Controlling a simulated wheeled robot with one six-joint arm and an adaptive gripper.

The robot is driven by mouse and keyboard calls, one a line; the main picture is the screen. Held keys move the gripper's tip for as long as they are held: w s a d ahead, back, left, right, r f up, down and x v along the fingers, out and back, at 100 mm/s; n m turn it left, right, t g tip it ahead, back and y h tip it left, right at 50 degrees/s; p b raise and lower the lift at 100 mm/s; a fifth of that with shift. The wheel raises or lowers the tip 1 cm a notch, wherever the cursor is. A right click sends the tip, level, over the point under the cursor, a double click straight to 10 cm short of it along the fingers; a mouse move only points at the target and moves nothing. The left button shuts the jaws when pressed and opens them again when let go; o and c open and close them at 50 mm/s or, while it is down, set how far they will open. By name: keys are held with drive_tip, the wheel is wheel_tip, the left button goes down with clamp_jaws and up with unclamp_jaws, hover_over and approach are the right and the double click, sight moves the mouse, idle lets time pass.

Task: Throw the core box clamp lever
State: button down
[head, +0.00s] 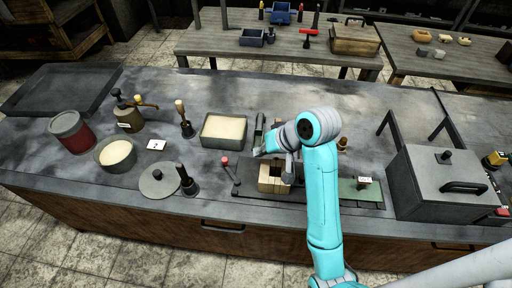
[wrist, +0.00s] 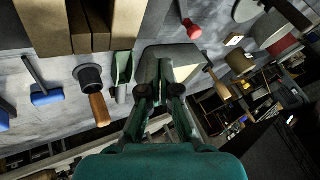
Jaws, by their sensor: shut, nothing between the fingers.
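The core box (head: 273,182) is a pale wooden block assembly on a dark base plate at the bench's front middle. It also shows as wooden blocks at the top left of the wrist view (wrist: 50,25). The clamp lever (head: 226,162) has a red ball knob on a thin dark rod. It leans up just left of the core box. The red knob is at the top of the wrist view (wrist: 193,30). My gripper (head: 259,152) is shut and empty above the core box's back edge, right of the knob and apart from it. Its fingers also show in the wrist view (wrist: 160,95).
A sand-filled box (head: 223,130) stands behind the lever. A green plate (head: 362,194) and large grey box (head: 449,183) are to the right.

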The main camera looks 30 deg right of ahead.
sight(227, 160)
drive_tip(key=x, duration=0.6)
drive_tip(key=shift+w+a+f, duration=0.15)
drive_tip(key=shift+w+f, duration=0.05)
drive_tip(key=shift+f, duration=0.05)
drive_tip(key=a, duration=0.1)
drive_tip(key=w, duration=0.1)
drive_tip(key=a, duration=0.1)
drive_tip(key=shift+w+a+f, duration=0.2)
drive_tip(key=shift+a+f, duration=0.1)
drive_tip(key=shift+a, duration=0.05)
drive_tip(key=shift+w+a, duration=0.25)
drive_tip(key=shift+a, duration=0.3)
drive_tip(key=shift+w+a, duration=0.25)
drive_tip(key=shift+a, duration=0.75)
